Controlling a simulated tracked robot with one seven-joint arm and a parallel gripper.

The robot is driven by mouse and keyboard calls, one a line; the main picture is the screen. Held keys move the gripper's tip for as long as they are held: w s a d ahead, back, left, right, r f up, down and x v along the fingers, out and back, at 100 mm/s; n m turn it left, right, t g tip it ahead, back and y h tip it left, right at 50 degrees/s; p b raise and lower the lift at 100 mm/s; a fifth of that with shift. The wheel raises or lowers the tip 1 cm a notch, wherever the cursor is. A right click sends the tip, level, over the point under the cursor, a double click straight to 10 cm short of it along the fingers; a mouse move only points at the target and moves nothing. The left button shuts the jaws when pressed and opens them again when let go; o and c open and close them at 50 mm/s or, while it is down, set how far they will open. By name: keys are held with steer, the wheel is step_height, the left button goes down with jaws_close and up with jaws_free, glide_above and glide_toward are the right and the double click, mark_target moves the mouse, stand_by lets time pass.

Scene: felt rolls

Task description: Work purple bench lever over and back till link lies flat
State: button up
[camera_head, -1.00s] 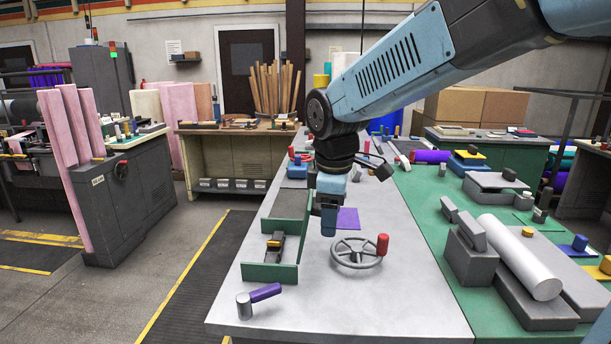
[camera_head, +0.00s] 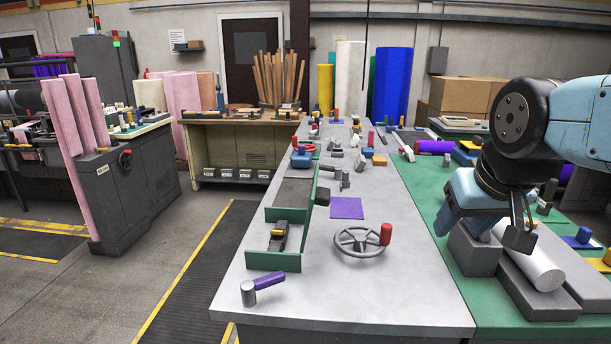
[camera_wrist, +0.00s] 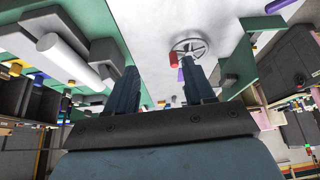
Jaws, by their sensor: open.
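The purple lever (camera_head: 270,280) stands at the near left corner of the pale grey bench top (camera_head: 330,302). Its purple handle sticks out to the right and slightly away from a short grey post (camera_head: 248,293). I cannot make out a separate link. My gripper (camera_head: 440,228) is at the right over the green bench, well apart from the lever and angled downward. In the wrist view its two dark fingers (camera_wrist: 158,66) are spread with nothing between them. I cannot pick out the lever for sure in the wrist view.
A handwheel (camera_head: 360,242) with a red knob stands right of the lever. A green-walled tray (camera_head: 273,262) lies just behind it. A purple square (camera_head: 346,208) lies flat farther back. A white roll (camera_head: 530,262) and grey blocks crowd the green bench. The bench's near edge is clear.

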steer(key=w+a+n+g, duration=0.1)
steer(key=w+a+n, duration=0.5)
steer(key=n+g, duration=0.5)
steer(key=n, duration=1.3)
glide_above(275, 274)
step_height(275, 274, down, 9)
step_height(275, 274, down, 14)
steer(key=shift+r, duration=0.15)
steer(key=shift+c, duration=0.2)
jaws_close()
